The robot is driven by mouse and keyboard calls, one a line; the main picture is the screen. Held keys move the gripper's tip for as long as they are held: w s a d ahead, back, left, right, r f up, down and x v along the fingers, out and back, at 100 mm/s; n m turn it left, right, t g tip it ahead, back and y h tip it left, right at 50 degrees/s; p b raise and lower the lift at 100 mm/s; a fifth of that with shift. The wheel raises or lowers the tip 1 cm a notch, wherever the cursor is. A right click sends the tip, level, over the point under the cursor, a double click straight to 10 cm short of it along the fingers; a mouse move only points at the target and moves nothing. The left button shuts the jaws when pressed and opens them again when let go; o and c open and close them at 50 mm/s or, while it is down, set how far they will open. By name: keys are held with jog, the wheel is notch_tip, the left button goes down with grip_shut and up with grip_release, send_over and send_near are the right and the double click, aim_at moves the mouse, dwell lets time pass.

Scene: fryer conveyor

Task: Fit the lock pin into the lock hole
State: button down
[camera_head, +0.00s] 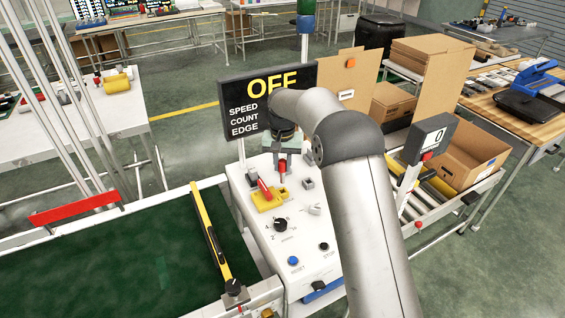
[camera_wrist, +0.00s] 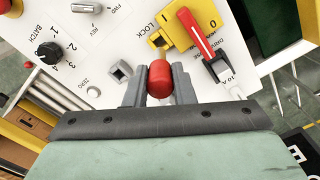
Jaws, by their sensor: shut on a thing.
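My gripper (camera_wrist: 160,88) is shut on the red rounded head of the lock pin (camera_wrist: 160,78), which sits between its two grey fingers. A red switch lever (camera_wrist: 198,34) stands next to the plate. In the head view, my gripper (camera_head: 285,152) hangs over the panel's back part, behind the yellow plate (camera_head: 268,203); the red pin head (camera_head: 283,165) shows small there.
The white control panel (camera_head: 300,262) carries a black batch knob (camera_head: 281,225), blue button (camera_head: 293,260) and a grey square socket (camera_wrist: 119,71) near the pin. A black OFF display (camera_head: 245,100) stands behind. A green conveyor (camera_head: 110,265) lies left; cardboard boxes stand right.

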aim_at(283, 177)
jog(key=shift+f+b, duration=1.65)
jog(key=shift+f, duration=1.4)
jog(key=c, duration=1.1)
grip_release()
jog(key=shift+c, duration=0.2)
jog(key=shift+r, duration=0.1)
notch_tip(283, 177, up, 16)
jog(key=shift+r+b, duration=0.1)
jog(key=shift+b, duration=0.3)
jog(key=shift+r, duration=0.5)
